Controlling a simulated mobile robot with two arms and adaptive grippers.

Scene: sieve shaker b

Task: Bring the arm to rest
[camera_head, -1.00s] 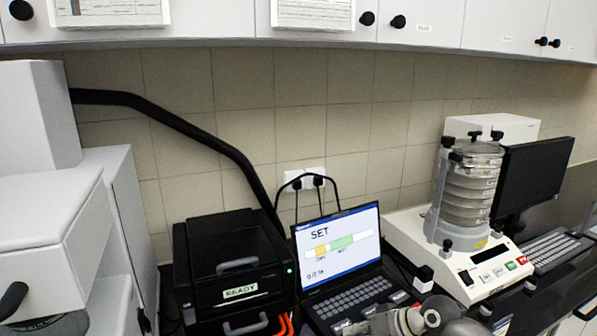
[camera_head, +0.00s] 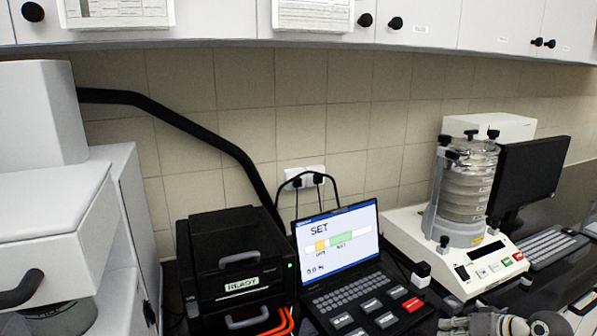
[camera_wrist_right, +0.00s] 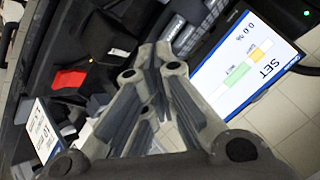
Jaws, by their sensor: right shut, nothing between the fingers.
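My right gripper (camera_wrist_right: 152,55) fills the middle of the right wrist view, its grey fingers shut with nothing held between them. In the head view, part of my grey right arm (camera_head: 485,324) shows at the bottom edge, right of the laptop and in front of the sieve shaker. The laptop (camera_head: 342,240) stands open; its screen reads SET with an orange and green bar. The laptop screen also shows in the right wrist view (camera_wrist_right: 240,70), right of my fingers. My left gripper is not in view.
The sieve shaker (camera_head: 468,190) with its clamped clear stack stands right of the laptop, a dark monitor (camera_head: 535,180) behind it. A black box labelled READY (camera_head: 235,260) stands left of the laptop. White wall cabinets (camera_head: 220,18) hang above.

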